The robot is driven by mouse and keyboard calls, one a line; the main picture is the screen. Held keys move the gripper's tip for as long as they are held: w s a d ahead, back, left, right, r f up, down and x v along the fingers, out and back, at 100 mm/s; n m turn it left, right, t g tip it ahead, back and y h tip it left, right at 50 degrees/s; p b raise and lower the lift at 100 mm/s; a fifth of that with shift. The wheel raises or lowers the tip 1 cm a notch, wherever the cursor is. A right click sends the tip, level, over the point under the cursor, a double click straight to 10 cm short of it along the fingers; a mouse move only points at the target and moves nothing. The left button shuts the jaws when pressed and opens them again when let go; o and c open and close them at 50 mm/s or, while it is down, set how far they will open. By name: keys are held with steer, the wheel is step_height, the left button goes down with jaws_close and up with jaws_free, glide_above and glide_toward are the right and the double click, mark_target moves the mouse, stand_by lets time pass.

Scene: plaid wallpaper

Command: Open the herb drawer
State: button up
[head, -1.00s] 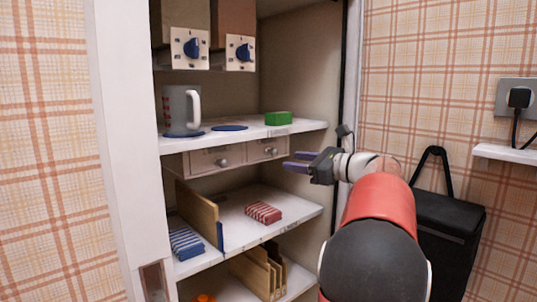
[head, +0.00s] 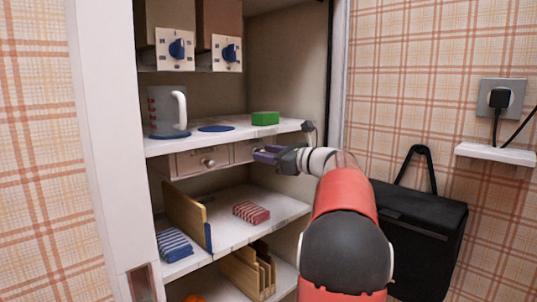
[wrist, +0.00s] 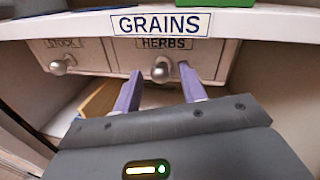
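The herb drawer (wrist: 205,58), labelled HERBS, is the right one of two small drawers under a shelf. Its front looks level with its neighbour's, so it appears shut. In the wrist view its round metal knob (wrist: 160,71) lies in line with the gap between my fingertips; I cannot tell if it is between them in depth. My gripper (wrist: 160,84) is open, its two purple fingers apart and holding nothing.
The stock drawer (head: 188,164) is to the left.

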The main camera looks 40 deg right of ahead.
jaws_close()
steer(key=shift+s, duration=0.1)
steer(key=a+v, duration=0.3)
steer(key=v, duration=1.2)
steer(key=shift+s+p, duration=0.3)
steer(key=shift+s, duration=0.15)
steer(key=shift+o, duration=0.6)
jaws_free()
